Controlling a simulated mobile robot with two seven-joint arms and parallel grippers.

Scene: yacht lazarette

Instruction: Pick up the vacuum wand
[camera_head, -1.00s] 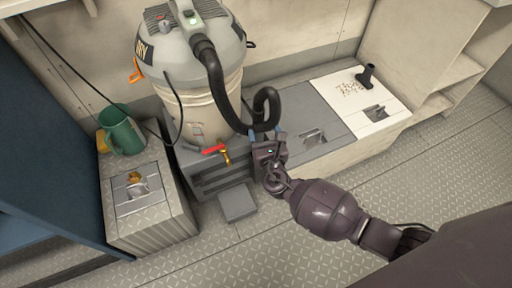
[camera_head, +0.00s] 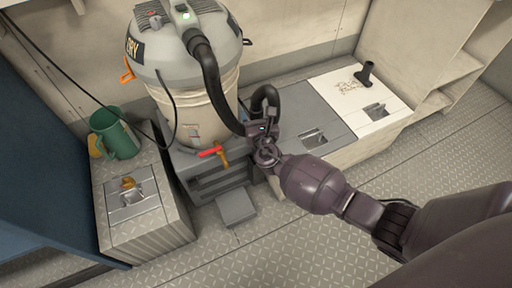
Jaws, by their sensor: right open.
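A short black tube with a flared end (camera_head: 366,75), which looks like a vacuum wand or nozzle, stands on a white panel at the back right. A black hose (camera_head: 208,72) runs from the top of the grey and cream vacuum (camera_head: 190,75), down its front and up into a loop. My right gripper (camera_head: 262,120) is open at the lower part of this loop, in front of the vacuum. The gripper partly hides the hose there, and I cannot tell whether they touch. The black tube is well to the right of the gripper. My left gripper is out of view.
Dark crumbs lie on the white panel (camera_head: 385,117). A green mug (camera_head: 117,135) stands on the left locker (camera_head: 150,220). A red-handled valve (camera_head: 211,152) projects below the vacuum. A grey pedal-like block (camera_head: 235,206) is near the floor. Open patterned floor (camera_head: 290,245) lies in front.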

